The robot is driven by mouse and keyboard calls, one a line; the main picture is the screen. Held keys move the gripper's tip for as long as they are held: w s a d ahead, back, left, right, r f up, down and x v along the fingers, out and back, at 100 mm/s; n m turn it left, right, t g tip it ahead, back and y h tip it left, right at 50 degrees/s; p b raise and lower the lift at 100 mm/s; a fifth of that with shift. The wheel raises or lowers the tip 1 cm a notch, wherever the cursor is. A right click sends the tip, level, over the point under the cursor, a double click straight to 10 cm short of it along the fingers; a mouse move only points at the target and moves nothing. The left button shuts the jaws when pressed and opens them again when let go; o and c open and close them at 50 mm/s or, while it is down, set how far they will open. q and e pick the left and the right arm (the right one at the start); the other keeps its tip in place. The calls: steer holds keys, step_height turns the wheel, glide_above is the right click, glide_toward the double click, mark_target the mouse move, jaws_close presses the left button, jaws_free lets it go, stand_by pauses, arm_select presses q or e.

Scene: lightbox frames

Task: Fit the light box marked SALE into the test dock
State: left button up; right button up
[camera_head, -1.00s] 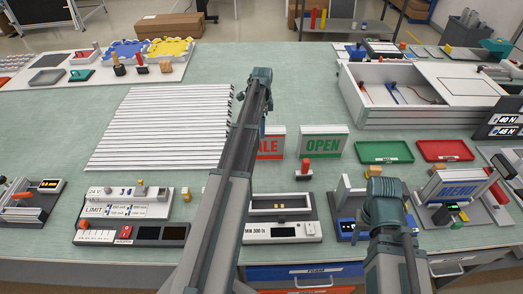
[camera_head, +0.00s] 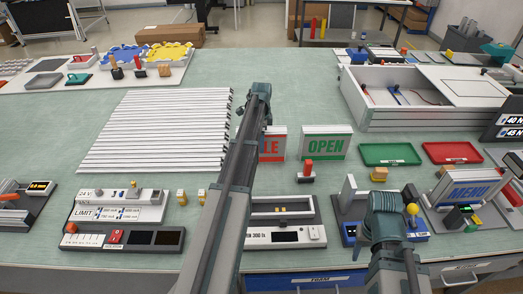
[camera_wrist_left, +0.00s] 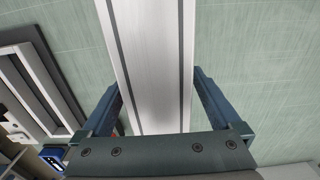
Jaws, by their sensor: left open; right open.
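The SALE light box (camera_head: 272,152) stands upright mid-table with red letters, its left part hidden behind my left arm. The OPEN light box (camera_head: 325,146) stands to its right. My left gripper (camera_head: 262,122) is at the SALE box, its fingers mostly hidden in the head view. In the left wrist view the open fingers (camera_wrist_left: 158,105) stand either side of a silver bar (camera_wrist_left: 148,60), apparently the box's top, with gaps. A dock marked MIN 300 lx (camera_head: 285,235), seemingly the test dock, lies in front. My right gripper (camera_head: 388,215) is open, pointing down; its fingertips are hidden.
Long white rails (camera_head: 155,130) lie at left. A MENU light box (camera_head: 463,188) stands at right. A green tray (camera_head: 390,154) and a red tray (camera_head: 452,152) lie behind it. A red-handled tool (camera_head: 308,172) stands between the OPEN box and the dock.

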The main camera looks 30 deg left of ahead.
arm_select(q)
jaws_close()
stand_by(0.5)
